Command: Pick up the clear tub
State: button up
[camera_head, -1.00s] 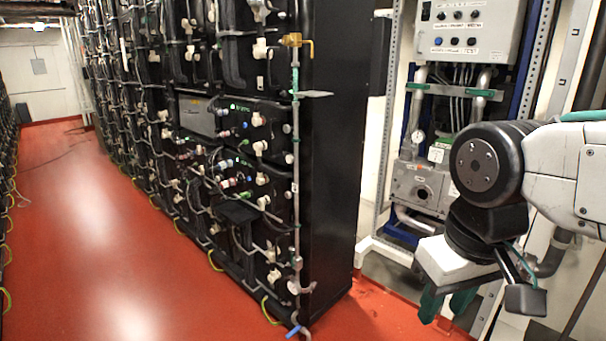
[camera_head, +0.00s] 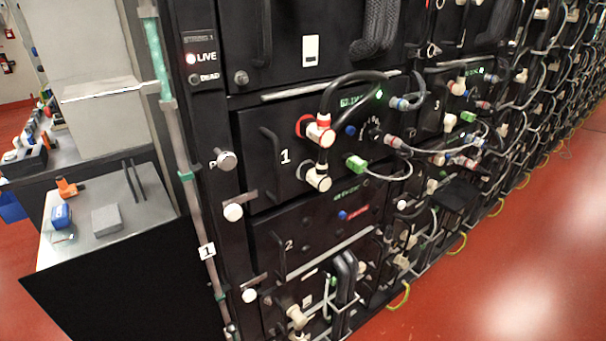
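A small clear, glassy shape (camera_head: 62,237) lies near the left front edge of a grey-topped bench (camera_head: 150,215) at the left. It looks like the clear tub, but it is too small to be sure. A blue block (camera_head: 61,216) is just behind it, and a grey block (camera_head: 106,221) is to its right. My gripper and arm are not in view now.
An orange item (camera_head: 68,188) and two dark upright handles (camera_head: 134,180) are on the bench too. A black battery rack (camera_head: 290,225) with protruding cables and plugs fills the middle and right. Clear red floor (camera_head: 530,265) lies at the lower right.

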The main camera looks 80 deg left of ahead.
aim_at(62, 232)
jog(key=u, duration=3.85)
jog(key=k, duration=0.5)
jog(key=u, duration=1.3)
jog(key=i, duration=1.2)
jog(key=z, duration=2.8)
